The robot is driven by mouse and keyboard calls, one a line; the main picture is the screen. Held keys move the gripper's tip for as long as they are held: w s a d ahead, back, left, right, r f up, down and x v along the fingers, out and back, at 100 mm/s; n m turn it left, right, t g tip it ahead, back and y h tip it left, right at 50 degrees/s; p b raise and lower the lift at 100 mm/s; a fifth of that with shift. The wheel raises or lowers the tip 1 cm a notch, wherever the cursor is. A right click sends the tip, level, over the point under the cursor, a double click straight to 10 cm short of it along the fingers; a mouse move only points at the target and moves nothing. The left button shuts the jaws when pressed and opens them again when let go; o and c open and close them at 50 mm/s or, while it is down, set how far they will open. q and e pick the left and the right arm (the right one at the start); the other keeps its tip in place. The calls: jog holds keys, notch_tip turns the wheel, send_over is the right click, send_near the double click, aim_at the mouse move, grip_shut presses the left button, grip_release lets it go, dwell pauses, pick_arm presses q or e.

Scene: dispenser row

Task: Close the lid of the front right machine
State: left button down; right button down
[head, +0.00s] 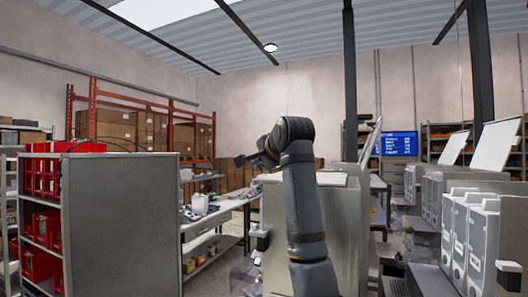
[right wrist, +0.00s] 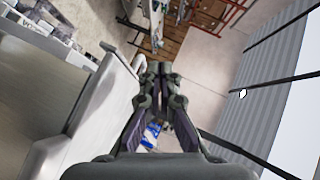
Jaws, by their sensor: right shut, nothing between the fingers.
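In the head view a grey machine with white dispenser fronts (head: 475,238) stands at the right edge. An open, pale lid (head: 496,146) stands up tilted on top of the machines there, and a second raised lid (head: 453,148) shows beside it, farther back. My right arm rises in the middle, and my right gripper (head: 243,160) points left, shut and empty, well away from those lids. The right wrist view shows its fingers (right wrist: 152,72) together, with a pale slanted panel or edge (right wrist: 108,95) close on the left; I cannot tell what it belongs to. My left gripper is not in view.
A grey machine body (head: 345,225) stands just behind my right arm, with another tilted lid (head: 371,139) beyond. A grey shelf unit (head: 120,225) with red bins is at left. A workbench (head: 222,212) and a red rack (head: 92,98) stand behind.

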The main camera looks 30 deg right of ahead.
jog(key=shift+w+f+b, duration=0.25)
jog(key=shift+f+b, duration=0.05)
jog(key=shift+f, duration=0.85)
jog(key=shift+a, duration=0.1)
